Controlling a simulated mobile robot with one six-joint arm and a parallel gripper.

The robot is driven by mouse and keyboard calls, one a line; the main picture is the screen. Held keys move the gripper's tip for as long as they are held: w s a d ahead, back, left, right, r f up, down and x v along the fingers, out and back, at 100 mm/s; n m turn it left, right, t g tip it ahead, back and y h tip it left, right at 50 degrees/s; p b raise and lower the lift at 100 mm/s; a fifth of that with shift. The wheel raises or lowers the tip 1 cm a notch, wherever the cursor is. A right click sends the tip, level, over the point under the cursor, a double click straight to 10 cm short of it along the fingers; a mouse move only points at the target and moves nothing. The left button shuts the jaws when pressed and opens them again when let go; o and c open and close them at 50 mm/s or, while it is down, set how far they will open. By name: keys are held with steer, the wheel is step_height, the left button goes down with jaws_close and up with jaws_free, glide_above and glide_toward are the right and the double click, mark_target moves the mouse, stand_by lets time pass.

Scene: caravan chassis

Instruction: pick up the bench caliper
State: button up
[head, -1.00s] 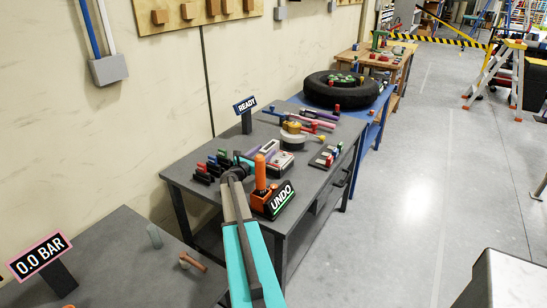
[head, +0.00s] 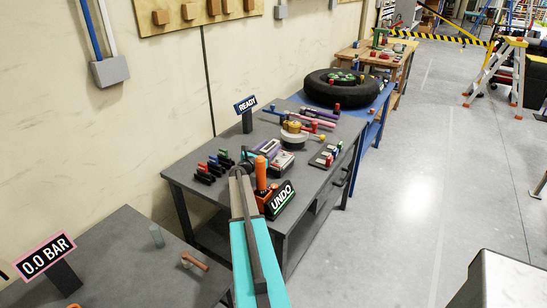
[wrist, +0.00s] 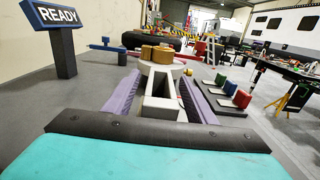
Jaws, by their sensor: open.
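A grey slotted piece (wrist: 158,108) lies straight ahead of me in the wrist view, between two purple bars. I take it for the bench caliper, but its shape is partly hidden and I cannot be sure. The purple bars look like the fingers of my gripper (wrist: 160,88); they stand apart, one on each side of the grey piece, with no clear contact. In the head view my gripper (head: 268,148) is over the dark workbench, behind the orange handle, and my teal arm hides part of that spot.
The workbench (head: 225,205) also holds a READY sign (head: 245,106), an orange handle (head: 261,173) by an UNDO sign (head: 281,198), coloured blocks (head: 212,167), brass weights (head: 293,127) on a pale disc and a dark plate (head: 324,155) with coloured blocks. A tyre (head: 340,88) lies beyond.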

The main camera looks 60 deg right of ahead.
steer(key=shift+c, duration=0.2)
jaws_close()
stand_by(1.1)
steer(key=shift+r, duration=0.2)
